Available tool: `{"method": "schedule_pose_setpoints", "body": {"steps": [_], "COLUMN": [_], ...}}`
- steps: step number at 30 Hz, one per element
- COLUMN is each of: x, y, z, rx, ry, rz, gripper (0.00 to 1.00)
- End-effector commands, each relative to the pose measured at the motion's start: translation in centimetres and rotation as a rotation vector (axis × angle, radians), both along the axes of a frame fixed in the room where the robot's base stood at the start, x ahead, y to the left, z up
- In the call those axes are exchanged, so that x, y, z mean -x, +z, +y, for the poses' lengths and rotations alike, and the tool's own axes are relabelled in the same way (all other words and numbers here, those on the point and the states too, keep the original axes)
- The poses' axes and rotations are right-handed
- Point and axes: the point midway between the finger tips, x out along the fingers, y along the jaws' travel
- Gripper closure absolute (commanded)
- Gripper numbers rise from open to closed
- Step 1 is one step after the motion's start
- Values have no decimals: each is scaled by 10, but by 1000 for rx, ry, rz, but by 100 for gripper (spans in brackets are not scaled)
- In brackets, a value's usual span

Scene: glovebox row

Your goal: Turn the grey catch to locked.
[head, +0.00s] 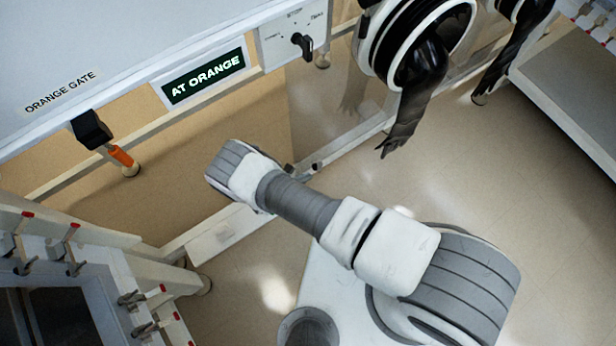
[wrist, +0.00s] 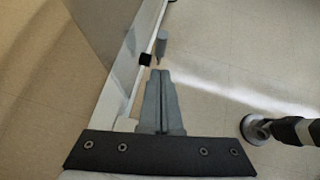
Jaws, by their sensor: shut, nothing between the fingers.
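The grey catch (wrist: 161,46) shows in the wrist view as a small grey handle beside a black block (wrist: 145,59) at the low white rail. In the head view the catch is very small, near the rail just past my wrist (head: 317,166). Its locked or unlocked marking cannot be read. My gripper (wrist: 161,72) is shut and empty. Its fingertips point at the catch from just below it in the wrist picture, with a small gap visible.
An orange-handled lever (head: 121,157) hangs at left under the panel with the AT ORANGE sign (head: 203,78). A black dial (head: 302,42) sits right of the sign. Black gloves (head: 405,110) hang at upper right. A rack with red-tipped levers (head: 70,245) stands lower left. Floor at right is clear.

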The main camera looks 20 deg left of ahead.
Motion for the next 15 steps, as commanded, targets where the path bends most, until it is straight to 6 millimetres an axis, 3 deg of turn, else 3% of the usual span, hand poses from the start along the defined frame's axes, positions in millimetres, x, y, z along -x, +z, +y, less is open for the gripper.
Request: {"method": "schedule_pose_setpoints", "body": {"steps": [2, 3, 9, 15], "x": [2, 10, 39, 57], "y": [1, 17, 48, 66], "z": [4, 9, 25, 34], "rx": [-1, -2, -1, -1], "ry": [-1, 1, 1, -1], "rz": [0, 0, 1, 1], "gripper": [100, 100, 100, 100]}}
